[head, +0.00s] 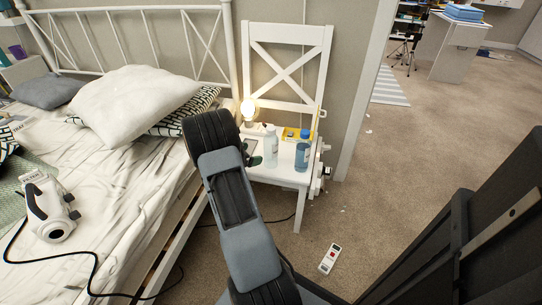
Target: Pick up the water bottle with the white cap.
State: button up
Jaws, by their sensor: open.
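Two bottles stand upright on the seat of a white chair (292,174). The left one is a pale, whitish bottle (270,150) with a small white cap. The right one is a blue bottle (302,155) whose top looks bluish-grey; its cap colour is hard to tell. My arm reaches up from the bottom to the left of the chair, its black joint in front of the bed's edge. Neither bottle is visibly touched by my arm.
A lit lamp (249,110), a yellow item (291,134) and dark flat items share the crowded seat. A bed (130,185) with pillows fills the left. A white remote (330,258) lies on the carpet. Carpet is mostly clear at the right, beyond a dark panel (480,235).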

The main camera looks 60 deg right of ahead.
aim_at(265, 151)
jog(key=b+x, duration=0.1)
jog(key=x, duration=0.3)
jog(key=shift+d+f, duration=0.15)
jog(key=shift+d, duration=0.15)
jog(key=shift+b+x, duration=1.7)
jog(key=shift+x, duration=0.9)
jog(key=shift+f, duration=0.1)
jog(key=c, duration=1)
